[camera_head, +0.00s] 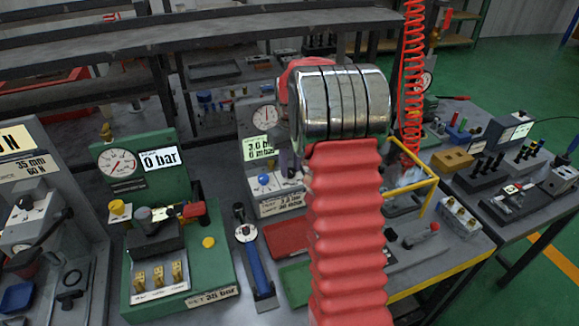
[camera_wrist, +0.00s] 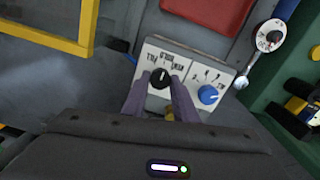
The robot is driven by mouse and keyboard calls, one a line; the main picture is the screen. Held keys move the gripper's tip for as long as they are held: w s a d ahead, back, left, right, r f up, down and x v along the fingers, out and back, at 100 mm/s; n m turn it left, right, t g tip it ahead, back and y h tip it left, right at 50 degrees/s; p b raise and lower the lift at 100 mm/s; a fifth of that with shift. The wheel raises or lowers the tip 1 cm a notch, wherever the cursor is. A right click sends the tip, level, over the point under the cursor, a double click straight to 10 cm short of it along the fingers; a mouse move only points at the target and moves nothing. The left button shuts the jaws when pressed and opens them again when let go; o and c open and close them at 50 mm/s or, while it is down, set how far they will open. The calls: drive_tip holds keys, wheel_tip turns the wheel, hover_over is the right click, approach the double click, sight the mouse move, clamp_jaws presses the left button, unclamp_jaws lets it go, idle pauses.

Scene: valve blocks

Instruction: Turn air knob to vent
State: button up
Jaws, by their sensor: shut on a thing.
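The air block (camera_head: 283,207) stands at the middle of the bench in the head view, partly hidden by my red arm. In the wrist view its white sloped panel (camera_wrist: 186,62) carries a black knob (camera_wrist: 159,77) and a blue knob (camera_wrist: 208,94), with small lettering too blurred to read surely. My gripper (camera_wrist: 160,86) is shut on the black knob, one grey-purple finger on each side. The knob's white mark shows between the fingers. The blue knob (camera_head: 264,179) also shows in the head view, beside a finger; the black knob is hidden there.
Above the block are a display (camera_head: 257,147) and a round gauge (camera_head: 265,116). A yellow frame (camera_head: 428,195) stands to the right. A green pressure rig (camera_head: 206,268) and a blue-handled wrench (camera_head: 257,268) are on the left. Red (camera_head: 285,236) and green trays lie in front.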

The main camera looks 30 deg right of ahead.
sight(290, 170)
drive_tip(key=m, duration=0.8)
drive_tip(key=shift+m, duration=0.3)
drive_tip(key=shift+a, duration=0.1)
idle(0.5)
drive_tip(key=o, duration=1.1)
drive_tip(key=shift+c, duration=0.2)
drive_tip(key=shift+r, duration=0.1)
wheel_tip(290, 170, up, 14)
drive_tip(key=shift+f, duration=0.25)
